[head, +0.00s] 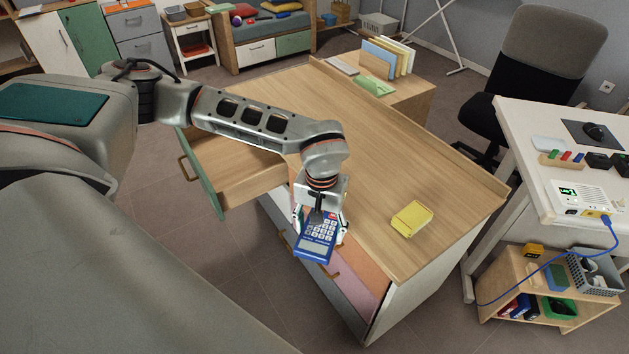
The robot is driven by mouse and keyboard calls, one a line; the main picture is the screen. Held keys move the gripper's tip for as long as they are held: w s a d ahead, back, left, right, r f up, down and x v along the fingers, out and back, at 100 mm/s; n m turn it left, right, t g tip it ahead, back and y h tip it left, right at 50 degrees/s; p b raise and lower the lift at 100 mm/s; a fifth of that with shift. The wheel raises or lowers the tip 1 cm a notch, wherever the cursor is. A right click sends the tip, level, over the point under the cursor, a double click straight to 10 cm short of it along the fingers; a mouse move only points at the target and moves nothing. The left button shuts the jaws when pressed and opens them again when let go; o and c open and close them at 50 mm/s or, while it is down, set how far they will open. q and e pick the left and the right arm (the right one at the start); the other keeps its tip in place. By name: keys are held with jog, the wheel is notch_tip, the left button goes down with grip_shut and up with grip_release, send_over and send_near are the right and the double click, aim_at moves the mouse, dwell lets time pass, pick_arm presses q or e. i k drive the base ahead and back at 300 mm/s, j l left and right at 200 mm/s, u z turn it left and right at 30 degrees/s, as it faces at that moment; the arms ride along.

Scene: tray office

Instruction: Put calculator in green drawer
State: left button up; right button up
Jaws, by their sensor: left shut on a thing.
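A blue calculator (316,243) with pale keys is held in my left gripper (320,220), which is shut on it. It hangs in front of the desk's front edge, over the lower drawer fronts. The green drawer (204,180) is pulled open at the left of the desk, with its green front facing left and its wooden inside partly showing. My left arm passes above it and hides part of it. The calculator is to the right of the open drawer. My right gripper is not in view.
A yellow box (411,219) lies on the wooden desk top (400,170). A file rack (387,60) with a green item stands on the lower unit behind. Shut orange and grey drawers (345,265) lie below the desk edge. A white table (540,125) and low shelf (500,275) stand right.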

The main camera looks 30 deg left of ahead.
aim_at(231, 145)
jog(key=k+j, duration=0.15)
jog(key=j, duration=0.25)
jog(key=k+j+z, duration=0.15)
jog(key=j, duration=0.3)
jog(key=k+j, duration=0.15)
jog(key=j, duration=0.25)
jog(key=j+z, duration=0.1)
jog(key=j, duration=0.3)
jog(key=k+j+z, duration=0.1)
jog(key=j, duration=0.3)
jog(key=k+j+z, duration=0.15)
jog(key=j, duration=0.25)
jog(key=j+z, duration=0.1)
jog(key=j, duration=0.3)
jog(key=j+z, duration=0.2)
jog(key=j, duration=0.6)
jog(key=j+z, duration=0.2)
jog(key=j, duration=0.65)
jog(key=i+j, duration=0.1)
jog(key=j, duration=0.25)
jog(key=i+j+z, duration=0.1)
jog(key=j, duration=0.3)
jog(key=i+j, duration=0.1)
jog(key=j, duration=0.25)
